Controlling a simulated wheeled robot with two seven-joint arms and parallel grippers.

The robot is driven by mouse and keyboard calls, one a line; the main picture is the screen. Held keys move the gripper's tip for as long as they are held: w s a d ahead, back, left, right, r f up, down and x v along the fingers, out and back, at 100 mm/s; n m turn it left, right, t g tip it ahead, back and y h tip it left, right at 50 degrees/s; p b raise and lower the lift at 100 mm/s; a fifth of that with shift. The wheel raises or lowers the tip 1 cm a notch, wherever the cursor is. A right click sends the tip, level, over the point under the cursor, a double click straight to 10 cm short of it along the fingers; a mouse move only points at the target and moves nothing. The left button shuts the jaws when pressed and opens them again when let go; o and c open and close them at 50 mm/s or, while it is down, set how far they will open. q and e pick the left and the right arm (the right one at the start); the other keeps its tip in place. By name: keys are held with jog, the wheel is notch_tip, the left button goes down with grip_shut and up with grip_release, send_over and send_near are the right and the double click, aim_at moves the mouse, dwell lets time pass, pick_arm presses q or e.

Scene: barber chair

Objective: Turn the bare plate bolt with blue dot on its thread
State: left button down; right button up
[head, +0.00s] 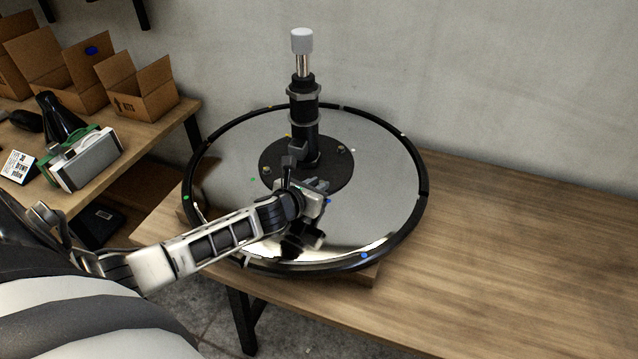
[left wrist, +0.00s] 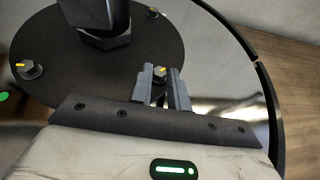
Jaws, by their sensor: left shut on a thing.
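The round black plate (head: 335,165) lies at the centre of the mirrored disc. In the head view my left gripper (head: 312,188) covers that bolt. A small blue dot (head: 328,201) shows on the disc beside the gripper. Other bolts stand at the left (left wrist: 28,68) and far side (left wrist: 153,13) in the wrist view. My right gripper is out of view.
A tall black post (head: 304,120) with a light grey cap rises from the plate, close to my gripper. The black-rimmed mirrored disc (head: 225,150) sits on a wooden table (head: 520,250), clear at right. Open cardboard boxes (head: 140,88) stand on the left bench.

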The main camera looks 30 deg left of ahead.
pick_arm(q)
jog(key=m+h, duration=0.1)
jog(key=a+m+h, duration=0.1)
jog(key=m+h, duration=0.1)
jog(key=shift+f, duration=0.1)
jog(key=shift+a+m+g+h+b, duration=0.25)
jog(key=shift+m+h+b, duration=0.2)
jog(key=shift+m+h, duration=0.5)
jog(key=shift+w+f+m+g+h+b, duration=0.1)
jog(key=shift+f+m+g+h+b, duration=0.1)
jog(key=shift+m+g+h+b, duration=0.6)
jog(key=shift+w+a+m+h+b, duration=0.1)
jog(key=shift+a+m+h+b, duration=0.1)
jog(key=shift+m+h+b, duration=0.6)
jog(key=shift+r+m+g+h+b, duration=0.1)
jog(key=shift+m+g+h+b, duration=0.15)
jog(key=shift+g+h+b, duration=0.3)
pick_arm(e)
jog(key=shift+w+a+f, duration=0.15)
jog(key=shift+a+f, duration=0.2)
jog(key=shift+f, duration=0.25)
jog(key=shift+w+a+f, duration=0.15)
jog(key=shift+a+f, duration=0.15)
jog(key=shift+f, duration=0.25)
pick_arm(q)
jog(key=shift+r+h, duration=0.1)
jog(key=shift+h, duration=0.2)
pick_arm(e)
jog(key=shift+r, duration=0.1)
